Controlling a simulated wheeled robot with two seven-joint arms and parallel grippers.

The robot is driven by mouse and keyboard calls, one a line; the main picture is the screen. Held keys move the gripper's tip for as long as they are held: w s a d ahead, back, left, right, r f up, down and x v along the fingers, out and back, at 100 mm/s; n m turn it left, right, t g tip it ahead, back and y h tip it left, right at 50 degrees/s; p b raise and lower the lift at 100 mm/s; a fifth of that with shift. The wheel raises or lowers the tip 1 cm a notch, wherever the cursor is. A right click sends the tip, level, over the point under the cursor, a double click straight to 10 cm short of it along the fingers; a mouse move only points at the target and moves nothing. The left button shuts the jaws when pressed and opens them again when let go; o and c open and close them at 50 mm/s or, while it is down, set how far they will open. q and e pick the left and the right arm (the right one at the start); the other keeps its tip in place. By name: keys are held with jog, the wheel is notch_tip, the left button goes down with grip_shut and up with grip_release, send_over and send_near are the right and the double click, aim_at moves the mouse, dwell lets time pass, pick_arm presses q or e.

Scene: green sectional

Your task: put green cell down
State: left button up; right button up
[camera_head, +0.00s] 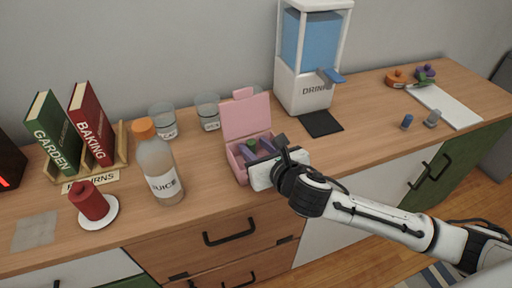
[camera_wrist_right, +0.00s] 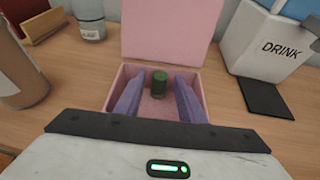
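The green cell (camera_wrist_right: 159,80) stands upright inside the open pink box (camera_head: 236,165), close to its back wall in the right wrist view. My right gripper (camera_wrist_right: 158,100) reaches down into the box with its two purple fingers apart. The cell shows between and beyond the fingers, with a visible gap on each side. The pink box (camera_wrist_right: 118,78) has its lid raised at the back. In the head view my right gripper's white body covers the right front of the box. My left gripper is in neither view.
A juice bottle (camera_head: 155,165) stands left of the box. A drink dispenser (camera_head: 303,85) with a black mat (camera_head: 322,123) is behind right. A blue cell (camera_head: 407,121) and a grey one (camera_head: 432,119) stand near a white board (camera_head: 452,106). The wooden counter between is clear.

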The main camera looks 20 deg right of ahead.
jog(key=shift+s+r, duration=0.1)
jog(key=v, duration=1.2)
jog(key=shift+p, duration=0.45)
dwell(0.7)
